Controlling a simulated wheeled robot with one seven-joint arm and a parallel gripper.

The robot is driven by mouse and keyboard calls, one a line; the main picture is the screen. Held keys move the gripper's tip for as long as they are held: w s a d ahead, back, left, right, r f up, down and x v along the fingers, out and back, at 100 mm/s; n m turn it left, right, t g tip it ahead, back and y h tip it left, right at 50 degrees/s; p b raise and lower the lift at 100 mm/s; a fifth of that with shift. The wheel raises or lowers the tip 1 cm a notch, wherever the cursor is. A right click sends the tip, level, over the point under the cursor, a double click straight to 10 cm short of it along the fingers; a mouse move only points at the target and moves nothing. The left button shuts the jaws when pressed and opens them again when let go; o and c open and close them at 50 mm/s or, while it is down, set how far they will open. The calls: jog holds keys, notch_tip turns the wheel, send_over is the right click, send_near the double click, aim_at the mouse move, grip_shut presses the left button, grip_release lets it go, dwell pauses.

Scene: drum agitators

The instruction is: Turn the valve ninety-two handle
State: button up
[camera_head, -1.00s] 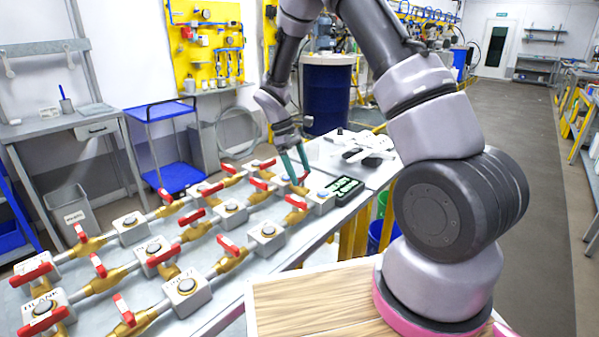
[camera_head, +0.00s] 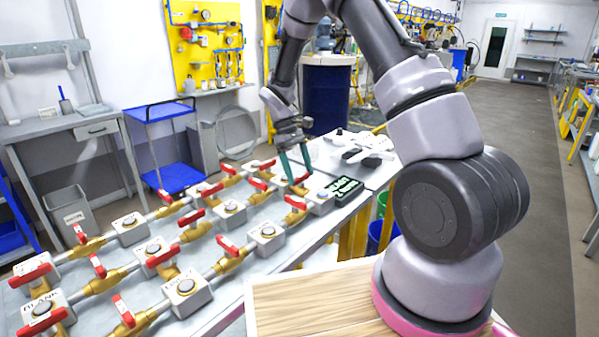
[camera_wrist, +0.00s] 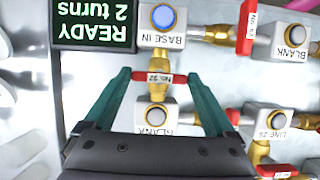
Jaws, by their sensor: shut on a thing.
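The valve ninety-two handle (camera_wrist: 160,79) is a short red bar labelled "No. 92" on a brass valve body (camera_wrist: 157,93). In the wrist view it lies level across the picture, below the BASE IN block (camera_wrist: 163,24) and above a block labelled BLANK (camera_wrist: 156,116). My gripper (camera_wrist: 158,76) has two teal fingers, one at each end of the bar, shut on it. In the head view my gripper (camera_head: 299,180) reaches down to the far right end of the valve bench. The fingers and neighbouring red handles partly hide the grip there.
A black display (camera_wrist: 94,24) reading "READY 2 turns" sits close beside the BASE IN block. Other red handles, including one at the upper right (camera_wrist: 247,26), and a LINE block (camera_wrist: 273,121) stand nearby. Rows of similar valves fill the bench (camera_head: 231,295).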

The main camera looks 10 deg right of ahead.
jog(key=o, duration=1.1)
jog(key=shift+c, duration=0.2)
jog(key=shift+r, duration=0.1)
jog(key=v, duration=1)
jog(key=shift+w+r, duration=0.2)
jog(key=shift+r, duration=0.1)
jog(key=s+d+r+m+t+y, duration=0.2)
jog(key=s+d+r+m+t, duration=0.15)
jog(key=s+r, duration=0.55)
jog(key=s+d+r+m+t+y, duration=0.2)
jog(key=s+d+r+m+t, duration=0.15)
jog(key=s+r, duration=0.6)
jog(key=s+d+r+m+t, duration=0.1)
jog(key=s+r+m+t, duration=0.2)
jog(key=s, duration=0.5)
jog(key=shift+d+r+m+t+y, duration=0.15)
jog(key=shift+r+m+t+y, duration=0.15)
jog(key=shift+r+m+t, duration=0.25)
